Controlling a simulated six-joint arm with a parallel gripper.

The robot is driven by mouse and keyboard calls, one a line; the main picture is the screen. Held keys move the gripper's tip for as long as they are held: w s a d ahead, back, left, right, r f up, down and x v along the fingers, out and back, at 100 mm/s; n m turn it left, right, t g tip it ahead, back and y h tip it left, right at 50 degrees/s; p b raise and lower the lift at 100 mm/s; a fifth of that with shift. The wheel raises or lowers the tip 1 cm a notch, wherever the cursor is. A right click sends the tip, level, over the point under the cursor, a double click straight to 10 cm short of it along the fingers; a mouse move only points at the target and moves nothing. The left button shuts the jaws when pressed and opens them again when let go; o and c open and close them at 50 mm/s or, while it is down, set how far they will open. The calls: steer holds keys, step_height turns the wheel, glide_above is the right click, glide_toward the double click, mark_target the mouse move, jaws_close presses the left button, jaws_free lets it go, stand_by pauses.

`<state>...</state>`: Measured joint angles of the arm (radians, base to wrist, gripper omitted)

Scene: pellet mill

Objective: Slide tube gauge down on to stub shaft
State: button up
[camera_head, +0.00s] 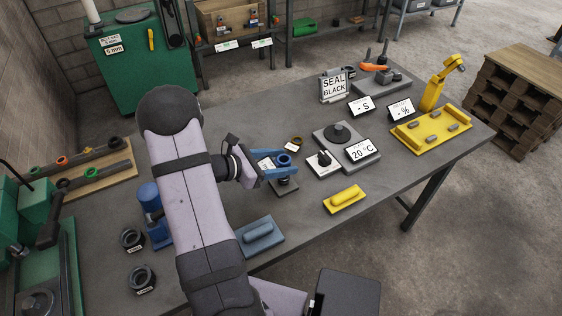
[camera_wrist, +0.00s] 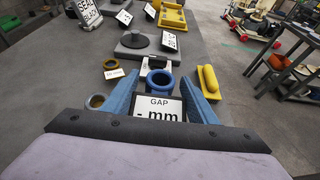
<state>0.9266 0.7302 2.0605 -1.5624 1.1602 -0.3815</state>
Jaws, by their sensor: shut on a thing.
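The tube gauge, a blue ring (camera_head: 284,159) with a display housing, is held in my gripper (camera_head: 274,162). In the wrist view its blue ring (camera_wrist: 159,80) lies ahead of a display reading "GAP - mm" (camera_wrist: 159,108), between the two blue fingers of my gripper (camera_wrist: 160,95). I cannot tell whether ring and post touch. In the wrist view the shaft is hidden.
A bronze ring (camera_head: 296,141) lies behind the gauge. A selector knob box (camera_head: 323,163) and a round-topped unit with a 20 °C display (camera_head: 338,133) stand to the right. A yellow handled block (camera_head: 346,199) and a blue-grey one (camera_head: 260,236) lie nearer the front edge.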

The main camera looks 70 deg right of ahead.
steer(key=o, duration=2.3)
steer(key=shift+c, duration=0.2)
steer(key=w+a, duration=0.5)
steer(key=shift+w+a+p, duration=0.35)
steer(key=shift+w+p, duration=0.05)
